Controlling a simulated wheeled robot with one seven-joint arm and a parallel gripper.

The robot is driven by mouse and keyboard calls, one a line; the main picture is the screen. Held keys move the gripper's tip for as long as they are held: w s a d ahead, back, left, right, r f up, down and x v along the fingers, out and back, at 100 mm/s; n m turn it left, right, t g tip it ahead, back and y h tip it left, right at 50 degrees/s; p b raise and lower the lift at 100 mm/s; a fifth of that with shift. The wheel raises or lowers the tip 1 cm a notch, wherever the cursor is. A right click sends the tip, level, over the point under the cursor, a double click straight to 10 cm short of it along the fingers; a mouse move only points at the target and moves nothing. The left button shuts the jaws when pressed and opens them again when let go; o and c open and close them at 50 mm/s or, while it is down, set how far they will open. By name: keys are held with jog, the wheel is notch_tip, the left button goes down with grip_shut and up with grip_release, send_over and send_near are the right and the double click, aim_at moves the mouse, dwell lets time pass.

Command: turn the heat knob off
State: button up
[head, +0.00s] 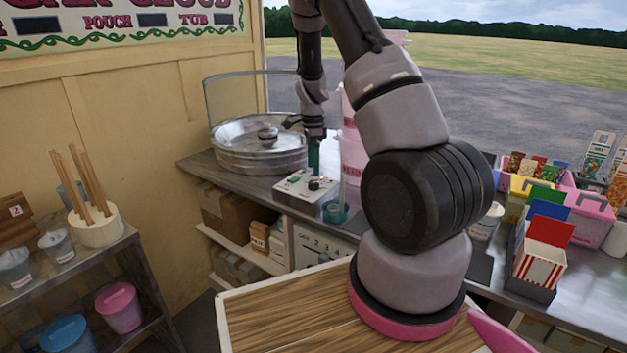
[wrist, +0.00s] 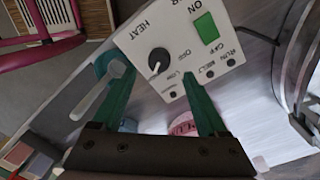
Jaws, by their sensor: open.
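The heat knob (wrist: 158,60) is a round black dial on a pale control box (wrist: 180,45), beside the printed word HEAT. A light mark on it faces the lower edge of the wrist view; the exact setting is too small to read. In the head view the box (head: 296,190) sits on the counter, with the dark knob (head: 314,185) on its top. My gripper (wrist: 157,78) is open, its two green fingers apart on either side of the knob in the wrist view. Nothing is between them. In the head view my gripper (head: 314,163) is just above the box; contact is not visible.
A green switch (wrist: 206,28) and small RUN and MELT lamps share the box top. A round metal pan (head: 258,150) stands left of the box on the counter. A teal cup (head: 335,211) with a light handle stands close in front, right of the box. Pink containers stand behind.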

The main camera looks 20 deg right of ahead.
aim_at(314, 182)
jog(key=shift+s+f, duration=0.15)
jog(key=shift+f, duration=2.65)
grip_shut()
